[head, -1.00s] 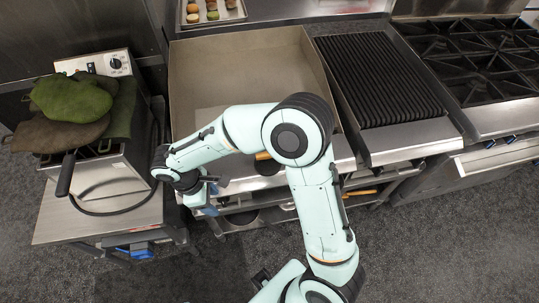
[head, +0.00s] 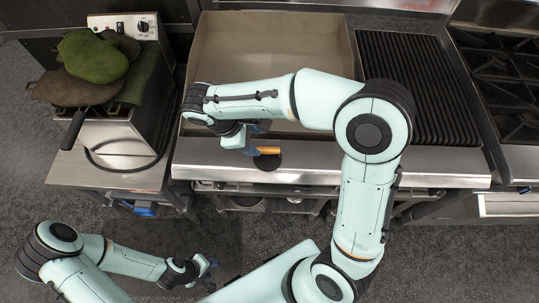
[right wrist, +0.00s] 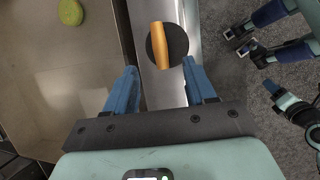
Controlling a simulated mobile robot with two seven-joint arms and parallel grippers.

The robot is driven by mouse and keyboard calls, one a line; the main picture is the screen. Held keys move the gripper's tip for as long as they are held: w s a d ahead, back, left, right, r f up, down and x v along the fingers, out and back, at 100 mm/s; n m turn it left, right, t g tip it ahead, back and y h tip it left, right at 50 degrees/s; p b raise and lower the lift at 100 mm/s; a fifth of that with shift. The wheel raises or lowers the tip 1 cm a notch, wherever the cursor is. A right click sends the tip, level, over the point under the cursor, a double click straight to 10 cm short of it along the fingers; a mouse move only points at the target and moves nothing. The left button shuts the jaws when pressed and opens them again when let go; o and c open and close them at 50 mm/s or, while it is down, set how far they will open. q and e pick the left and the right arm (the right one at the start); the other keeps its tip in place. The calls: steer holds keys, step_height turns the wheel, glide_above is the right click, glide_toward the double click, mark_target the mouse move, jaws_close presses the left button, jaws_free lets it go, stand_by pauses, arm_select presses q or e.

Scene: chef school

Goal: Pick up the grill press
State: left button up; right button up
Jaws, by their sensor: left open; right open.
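The grill press is a round dark disc with an orange-brown wooden handle (head: 267,151). It lies on the steel front ledge of the griddle, partly hidden by my right arm in the head view. In the right wrist view the grill press (right wrist: 177,46) lies just ahead of the fingertips, with its handle roughly in line with the gap between them. My right gripper (right wrist: 160,73) is open, empty and above the ledge; its blue fingers also show in the head view (head: 254,137). My left gripper (head: 210,270) is open and empty over the floor, away from the counter.
The griddle plate (head: 235,45) lies behind the ledge; a small green item (right wrist: 70,12) rests on it. A ribbed grill (head: 425,85) and a burner stove (head: 505,75) stand to the right. A fryer (head: 125,135) with green and brown mitts (head: 95,57) stands left.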

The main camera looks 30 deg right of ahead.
mark_target(267, 149)
steer(key=x, duration=1)
steer(key=shift+s+d+f, duration=0.1)
steer(key=shift+d, duration=0.1)
jaws_close()
